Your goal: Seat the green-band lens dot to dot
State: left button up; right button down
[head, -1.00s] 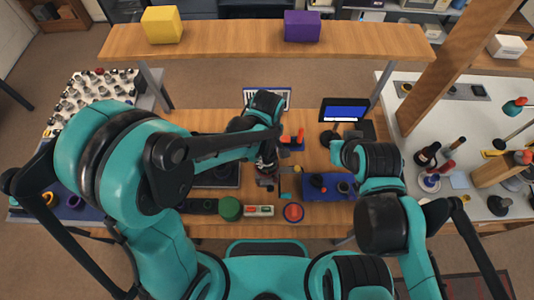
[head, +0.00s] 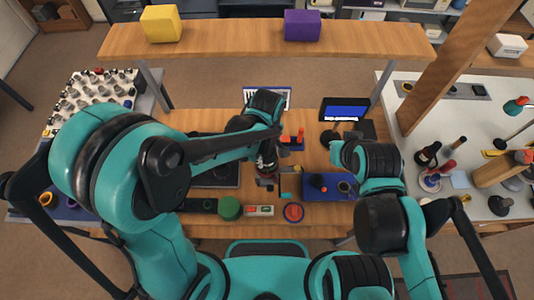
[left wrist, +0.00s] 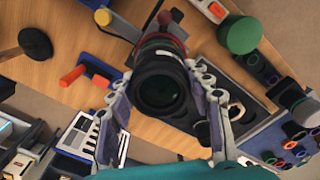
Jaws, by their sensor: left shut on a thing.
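My left gripper (head: 268,172) is over the middle of the wooden bench. In the left wrist view its two fingers (left wrist: 158,74) are shut on a black lens barrel (left wrist: 160,94), one on each side. The barrel's round open end faces the wrist camera, and a reddish ring shows near its far end. I cannot make out a green band or any alignment dots. In the head view the lens (head: 267,158) is small and partly hidden by the gripper. My right gripper (head: 338,152) is at the right of the bench, and its fingers are not clear.
A green cylinder (head: 229,208) and a red round item (head: 293,212) are at the bench's front. A blue tray (head: 316,180) lies to the right, with a lit screen (head: 345,110) behind. A raised wooden shelf (head: 230,42) spans the back.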

dwell(0.4)
pick_arm(q)
jog(key=shift+f+b, duration=0.35)
jog(key=shift+b, duration=0.1)
jog(key=shift+f+b, duration=0.5)
jog(key=shift+b, duration=0.05)
dwell(0.8)
jog(key=o, duration=1.5)
jog(key=shift+r, duration=0.15)
notch_tip(320, 180, up, 12)
jog(key=shift+f, duration=0.1)
